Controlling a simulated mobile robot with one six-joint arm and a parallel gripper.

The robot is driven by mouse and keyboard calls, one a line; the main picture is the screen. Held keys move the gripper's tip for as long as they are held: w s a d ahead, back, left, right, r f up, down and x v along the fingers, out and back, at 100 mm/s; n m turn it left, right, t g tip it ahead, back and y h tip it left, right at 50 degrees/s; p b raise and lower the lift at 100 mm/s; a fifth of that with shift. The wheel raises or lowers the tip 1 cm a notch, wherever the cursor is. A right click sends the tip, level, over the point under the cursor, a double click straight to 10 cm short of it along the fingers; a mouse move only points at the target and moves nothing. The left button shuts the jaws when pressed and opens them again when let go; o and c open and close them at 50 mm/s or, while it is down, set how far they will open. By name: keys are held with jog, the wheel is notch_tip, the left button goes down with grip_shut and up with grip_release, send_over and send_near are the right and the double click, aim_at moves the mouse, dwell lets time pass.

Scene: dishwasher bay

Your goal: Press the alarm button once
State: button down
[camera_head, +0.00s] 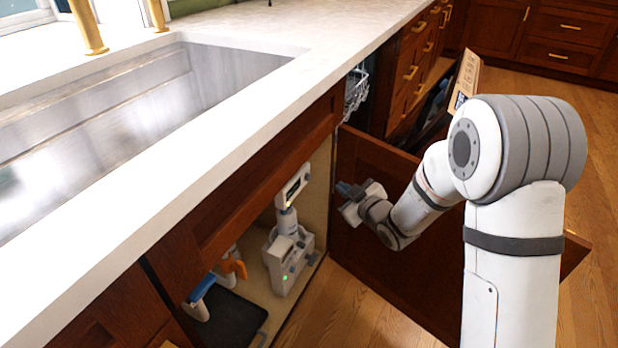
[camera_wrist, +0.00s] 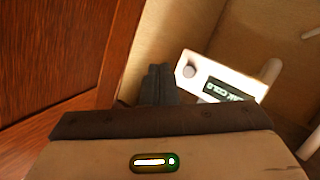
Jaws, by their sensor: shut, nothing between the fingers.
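A white device (camera_head: 288,258) with an upright display head (camera_head: 292,186) stands inside the open cabinet under the sink. A green light shows on its base. In the wrist view, the display head (camera_wrist: 235,84) is tilted, with a dark screen of lit characters and a round grey button (camera_wrist: 189,71) at its left end. I cannot read a label on the button. My gripper (camera_head: 347,191) is just right of the display head at the cabinet opening. In the wrist view, its shut, empty fingers (camera_wrist: 158,72) appear just left of the button; contact cannot be told.
The open cabinet door (camera_head: 385,250) is behind and below my arm. An orange-handled item (camera_head: 234,266) and a dark tray (camera_head: 235,318) are left of the device. The white countertop (camera_head: 190,165) overhangs the cabinet. A wire rack (camera_head: 356,90) shows farther back.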

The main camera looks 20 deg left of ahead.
aim_at(308, 177)
jog(key=a, duration=0.6)
jog(key=shift+w+b, duration=0.2)
jog(key=shift+b, duration=0.1)
jog(key=shift+a, duration=0.1)
dwell(1.7)
jog(key=shift+a+b, duration=0.3)
jog(key=shift+w+a, duration=0.1)
jog(key=shift+a, duration=0.35)
dwell(0.5)
jog(key=shift+d, duration=0.1)
jog(key=shift+d+b, duration=0.4)
jog(key=shift+d, duration=0.35)
jog(key=shift+d, duration=0.1)
